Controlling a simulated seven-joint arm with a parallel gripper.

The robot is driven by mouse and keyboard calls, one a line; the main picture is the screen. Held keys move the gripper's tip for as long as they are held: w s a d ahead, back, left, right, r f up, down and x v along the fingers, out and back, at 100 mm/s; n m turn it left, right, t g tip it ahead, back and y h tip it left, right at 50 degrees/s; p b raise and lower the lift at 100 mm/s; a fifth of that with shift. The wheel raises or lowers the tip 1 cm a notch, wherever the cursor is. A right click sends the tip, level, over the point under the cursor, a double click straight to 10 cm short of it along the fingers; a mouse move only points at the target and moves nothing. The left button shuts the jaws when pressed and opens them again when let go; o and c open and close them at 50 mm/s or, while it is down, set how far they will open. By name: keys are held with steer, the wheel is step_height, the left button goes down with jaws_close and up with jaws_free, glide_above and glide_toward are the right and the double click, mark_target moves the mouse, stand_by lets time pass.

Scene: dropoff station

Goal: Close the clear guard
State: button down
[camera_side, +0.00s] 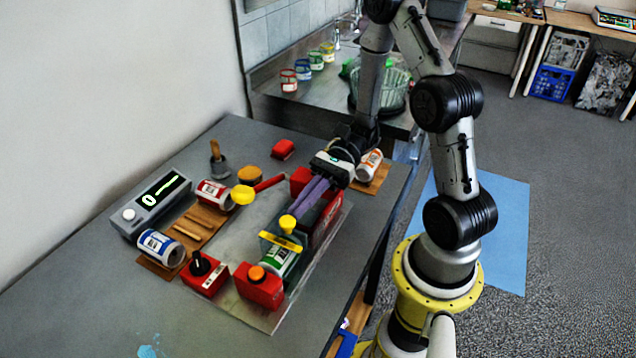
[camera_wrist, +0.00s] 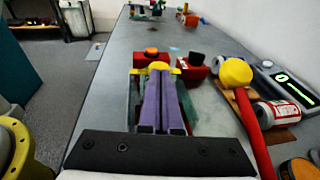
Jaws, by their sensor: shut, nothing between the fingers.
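The clear guard (camera_side: 292,243) is a see-through, teal-tinted cover with a yellow strip and a yellow knob (camera_side: 288,222), on the red-framed fixture on the metal plate. A green-labelled can (camera_side: 279,261) lies at its near end; I cannot tell how far the guard covers it. My gripper (camera_side: 298,212) has long purple fingers, shut and empty, reaching toward the knob from behind. In the wrist view the fingertips (camera_wrist: 160,76) are just short of the yellow knob (camera_wrist: 159,66), with tinted guard sides showing beside them. Contact is unclear.
A red lever with a yellow head (camera_side: 243,195) rises at left. The near table is mostly clear.

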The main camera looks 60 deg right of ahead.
mark_target(288, 225)
steer(key=a, duration=0.5)
steer(key=shift+s+a, duration=0.1)
steer(key=shift+a, duration=0.15)
steer(key=shift+d, duration=0.1)
steer(key=v, duration=1.4)
steer(key=s+a+r+n+g+h, duration=0.5)
steer(key=s+a+r+n+h, duration=0.2)
steer(key=a+n+h, duration=0.4)
steer(key=d+r+n+t+h, duration=0.2)
steer(key=d+n+t+h, duration=0.2)
steer(key=d+n+t, duration=0.3)
steer(key=shift+s+d+r+n+t+h, duration=0.3)
steer(key=shift+s+r+n+t+h, duration=0.15)
steer(key=shift+n, duration=0.45)
